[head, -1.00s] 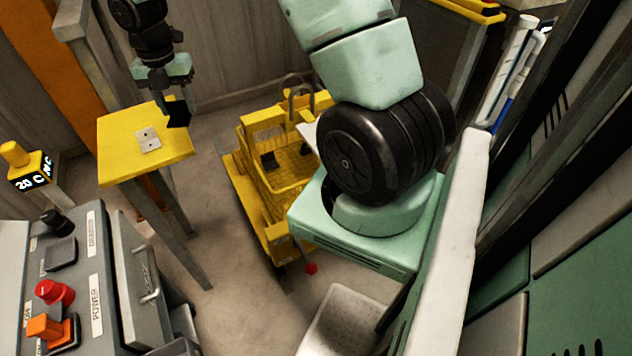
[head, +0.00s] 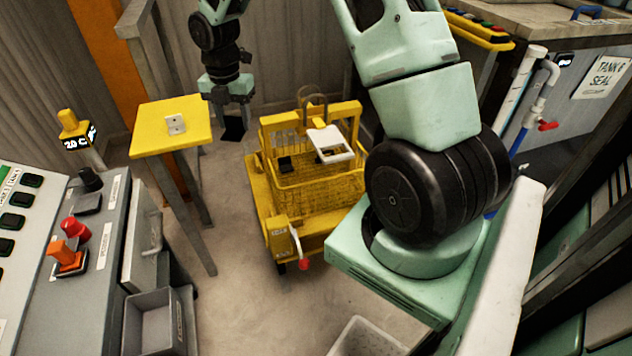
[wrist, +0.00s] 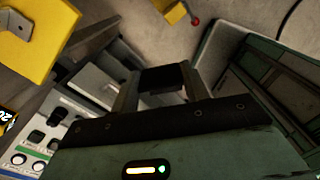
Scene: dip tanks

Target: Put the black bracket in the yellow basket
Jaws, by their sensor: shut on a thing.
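My gripper (head: 232,108) is shut on the black bracket (head: 234,129) and holds it in the air, between the yellow-topped stand and the basket. In the wrist view the bracket (wrist: 163,79) shows as a dark piece between the fingertips of my gripper (wrist: 160,88). The yellow basket (head: 318,198) sits on a yellow cart, to the right of the held bracket and apart from it. A small dark piece (head: 285,164) shows inside the basket. My arm hides part of the area right of the basket.
The yellow-topped stand (head: 150,138) holds a light grey bracket (head: 176,124). A white tag or plate (head: 331,146) hangs at the basket's back. A control console (head: 75,235) stands at the left. Floor (head: 245,300) is clear in front of the cart.

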